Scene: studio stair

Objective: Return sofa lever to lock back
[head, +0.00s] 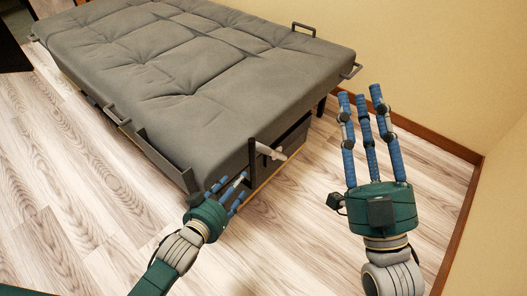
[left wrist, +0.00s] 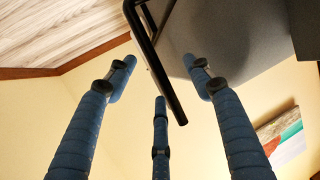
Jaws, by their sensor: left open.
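The sofa (head: 190,60) lies flat as a grey bed with a dark metal frame. A light-grey lever (head: 270,152) sticks out at its near right end, beside a dark upright bar. My left gripper (head: 232,188) is open, just below and left of the lever, close to the sofa's near corner. In the left wrist view, a dark bar (left wrist: 163,75) reaches between the spread fingers of my left gripper (left wrist: 162,85); I cannot tell whether they touch it. My right gripper (head: 365,100) is open and empty, fingers up, right of the sofa.
The wood floor (head: 90,215) is clear left of and in front of the sofa. A beige wall (head: 430,60) with a brown baseboard (head: 440,145) runs behind and to the right. Dark metal loops (head: 350,71) stick out from the sofa frame. A colourful picture (left wrist: 280,138) shows in the left wrist view.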

